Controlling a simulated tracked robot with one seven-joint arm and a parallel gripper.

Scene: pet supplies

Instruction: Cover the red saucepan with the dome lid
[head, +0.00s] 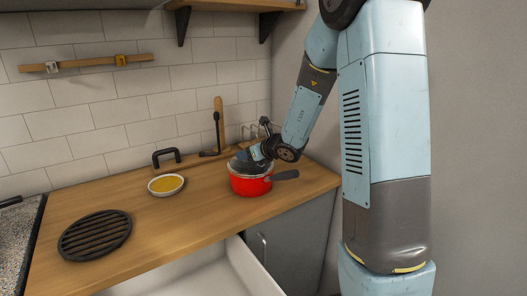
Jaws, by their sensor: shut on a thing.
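The red saucepan (250,187) stands on the wooden counter near its right end, with its dark handle pointing right. My gripper (245,161) is low over the saucepan's top, coming down from the upper right. It is shut on the dome lid (235,166), which shows only as a greyish curved shape at the saucepan's mouth. My gripper hides much of the lid, and I cannot tell whether its rim sits evenly on the saucepan.
A bowl of yellow food (166,185) sits left of the saucepan. A black round trivet (95,235) lies at the front left. A black handle-shaped object (166,156), a dark utensil and a wooden board (219,115) are by the wall. An open drawer (215,270) juts out below the counter.

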